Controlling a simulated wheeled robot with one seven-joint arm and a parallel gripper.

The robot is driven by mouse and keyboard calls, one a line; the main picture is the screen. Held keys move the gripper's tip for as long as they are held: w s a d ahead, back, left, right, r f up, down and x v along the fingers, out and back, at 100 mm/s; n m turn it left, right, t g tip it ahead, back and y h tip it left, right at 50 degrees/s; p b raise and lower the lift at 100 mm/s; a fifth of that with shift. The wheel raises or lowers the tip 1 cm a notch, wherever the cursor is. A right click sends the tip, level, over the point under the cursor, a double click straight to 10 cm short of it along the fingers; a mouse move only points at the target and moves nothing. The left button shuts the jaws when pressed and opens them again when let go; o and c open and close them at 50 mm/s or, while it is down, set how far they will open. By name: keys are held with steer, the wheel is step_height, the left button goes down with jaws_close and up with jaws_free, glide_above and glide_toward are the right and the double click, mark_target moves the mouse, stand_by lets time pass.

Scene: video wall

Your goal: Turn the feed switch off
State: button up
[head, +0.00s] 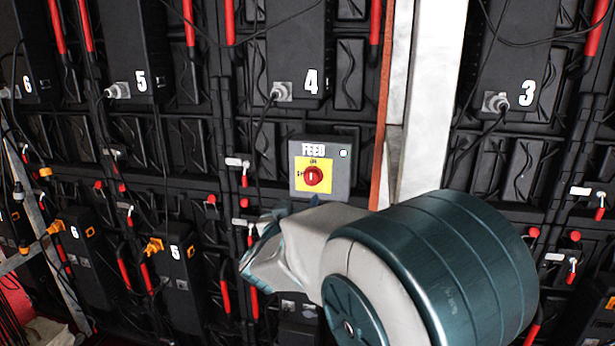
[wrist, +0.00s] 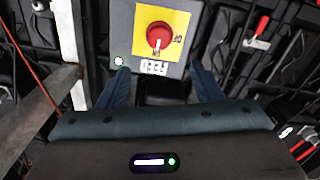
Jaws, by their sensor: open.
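The feed switch is a grey box (head: 343,184) on the back of the video wall, with a yellow plate and a round red knob (head: 314,176). A small indicator on the box looks lit, whitish green. In the wrist view the box appears upside down, and the red knob (wrist: 159,36) lies ahead of the fingers, centred between them. My gripper (wrist: 158,80) is open and empty, its two blue fingers apart and short of the knob. In the head view my gripper (head: 264,222) is below and left of the box, partly hidden by my wrist.
A pale vertical post (head: 428,100) stands just right of the box, with a thin orange-brown strip along it. Black numbered modules, red handles and hanging cables cover the wall. A cable (head: 257,140) hangs left of the box.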

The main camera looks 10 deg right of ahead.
mark_target(311, 179)
steer(key=x, duration=1.3)
steer(key=shift+w+d+r+p, duration=0.1)
steer(key=shift+r+p, duration=0.05)
steer(key=shift+p, duration=0.15)
steer(key=c, duration=1)
